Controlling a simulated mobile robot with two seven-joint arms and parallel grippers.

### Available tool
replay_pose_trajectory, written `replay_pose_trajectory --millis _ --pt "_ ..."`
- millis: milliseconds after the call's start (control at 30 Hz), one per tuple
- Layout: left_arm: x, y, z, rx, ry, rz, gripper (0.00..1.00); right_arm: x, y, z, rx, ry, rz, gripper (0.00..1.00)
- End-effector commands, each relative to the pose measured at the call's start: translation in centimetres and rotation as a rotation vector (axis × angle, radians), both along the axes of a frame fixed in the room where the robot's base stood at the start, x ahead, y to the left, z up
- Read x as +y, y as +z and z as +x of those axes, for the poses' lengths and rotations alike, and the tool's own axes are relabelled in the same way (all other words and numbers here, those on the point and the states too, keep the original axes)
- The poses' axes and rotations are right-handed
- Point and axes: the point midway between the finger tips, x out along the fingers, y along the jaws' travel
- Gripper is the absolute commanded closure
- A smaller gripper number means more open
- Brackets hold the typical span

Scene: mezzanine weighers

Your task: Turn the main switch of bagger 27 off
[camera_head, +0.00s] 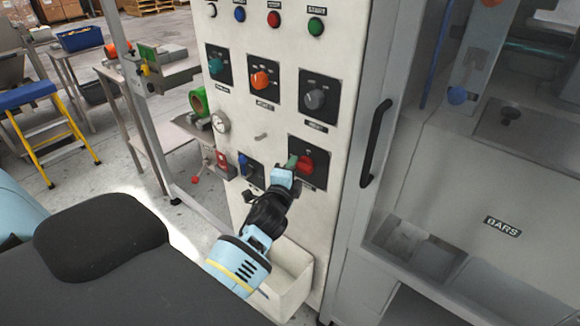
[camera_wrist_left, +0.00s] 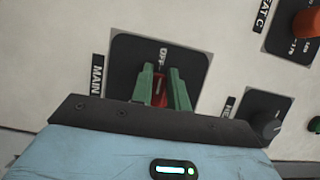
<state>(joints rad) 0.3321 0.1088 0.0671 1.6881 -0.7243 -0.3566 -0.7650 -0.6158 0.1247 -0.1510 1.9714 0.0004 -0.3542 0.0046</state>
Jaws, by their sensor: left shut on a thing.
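The main switch's red knob (camera_head: 306,166) sits on a black square plate (camera_head: 317,150) at the lower right of the white panel. My left gripper (camera_head: 293,163) is at this knob, with its green fingers on it. In the left wrist view the fingers (camera_wrist_left: 162,90) are closed on both sides of the red knob (camera_wrist_left: 160,95). The plate (camera_wrist_left: 125,60) carries an OFF mark just beyond the fingertips, and a MAIN label (camera_wrist_left: 97,78) is beside it. The fingers hide much of the knob, so I cannot tell its exact setting. My right gripper is not in view.
Other knobs surround it: grey (camera_head: 315,99), orange (camera_head: 261,80), teal (camera_head: 216,66) and blue (camera_head: 243,164). A black door handle (camera_head: 376,143) stands to the right. A white bin (camera_head: 291,283) is below the panel.

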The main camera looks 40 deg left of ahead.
Motion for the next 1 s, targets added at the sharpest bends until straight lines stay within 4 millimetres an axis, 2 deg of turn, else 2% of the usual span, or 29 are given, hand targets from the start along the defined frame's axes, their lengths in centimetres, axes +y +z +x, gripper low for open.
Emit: replay_pose_trajectory --millis 333,367,533,833,1000 --pt "-0.5 -0.5 0.0 0.006 -0.008 -0.01 1.0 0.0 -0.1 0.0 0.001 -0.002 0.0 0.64" --pt "-0.5 -0.5 0.0 0.006 -0.008 -0.01 0.82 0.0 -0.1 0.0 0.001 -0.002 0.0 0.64" --pt "-0.4 -0.3 0.0 0.003 -0.007 -0.009 0.62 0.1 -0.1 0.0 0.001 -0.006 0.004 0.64" --pt "-0.2 -0.1 -0.1 0.001 -0.003 -0.006 0.62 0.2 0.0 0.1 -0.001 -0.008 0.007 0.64" --pt "-0.7 -0.2 -1.6 0.003 -0.003 -0.005 0.62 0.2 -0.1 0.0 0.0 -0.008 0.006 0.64"
